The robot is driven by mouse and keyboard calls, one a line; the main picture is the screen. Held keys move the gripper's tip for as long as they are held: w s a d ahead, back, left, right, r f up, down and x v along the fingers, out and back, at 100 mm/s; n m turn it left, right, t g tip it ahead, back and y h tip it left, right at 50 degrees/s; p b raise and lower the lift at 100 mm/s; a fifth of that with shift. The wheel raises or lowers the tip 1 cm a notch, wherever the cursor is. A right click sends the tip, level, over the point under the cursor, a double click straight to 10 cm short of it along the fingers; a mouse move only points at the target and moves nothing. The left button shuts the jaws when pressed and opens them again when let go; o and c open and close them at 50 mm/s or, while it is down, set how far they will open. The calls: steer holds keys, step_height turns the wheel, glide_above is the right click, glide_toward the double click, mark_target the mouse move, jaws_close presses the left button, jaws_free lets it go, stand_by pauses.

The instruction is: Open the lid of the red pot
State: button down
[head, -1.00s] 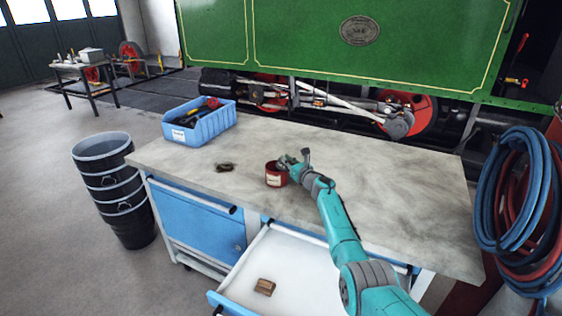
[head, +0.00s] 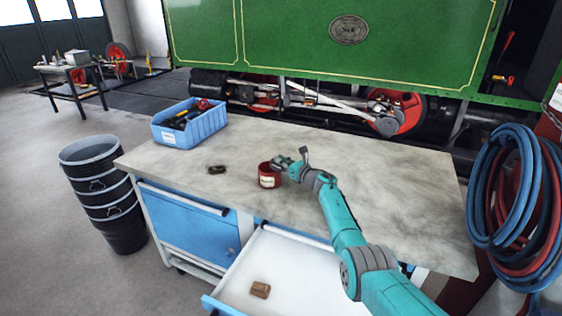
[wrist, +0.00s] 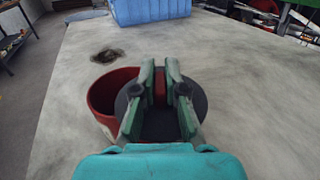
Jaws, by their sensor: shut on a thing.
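The red pot (head: 268,181) stands upright on the workbench, with a pale label on its side. In the wrist view the pot (wrist: 97,118) shows its red inside at the left, so its mouth is partly uncovered. My gripper (wrist: 160,78) is shut on the red knob of a dark round lid (wrist: 201,104). The lid sits to the right of the pot's mouth and overlaps its right side in the wrist view. I cannot tell whether lid and rim touch. In the head view my gripper (head: 281,163) is at the pot's upper right.
A blue bin (head: 190,128) with tools stands at the bench's back left. An open drawer (head: 290,270) holds a brown block (head: 260,290). Blue and red hoses (head: 505,200) hang right. The bench's right is clear.

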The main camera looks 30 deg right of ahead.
steer(key=shift+r, duration=0.15)
stand_by(0.6)
steer(key=c, duration=1.2)
jaws_free()
steer(key=shift+s, duration=0.15)
steer(key=shift+s+d, duration=0.1)
steer(key=shift+s, duration=0.45)
steer(key=s+d, duration=0.1)
steer(key=s, duration=0.9)
steer(key=shift+s+d, duration=0.25)
steer(key=shift+d, duration=0.1)
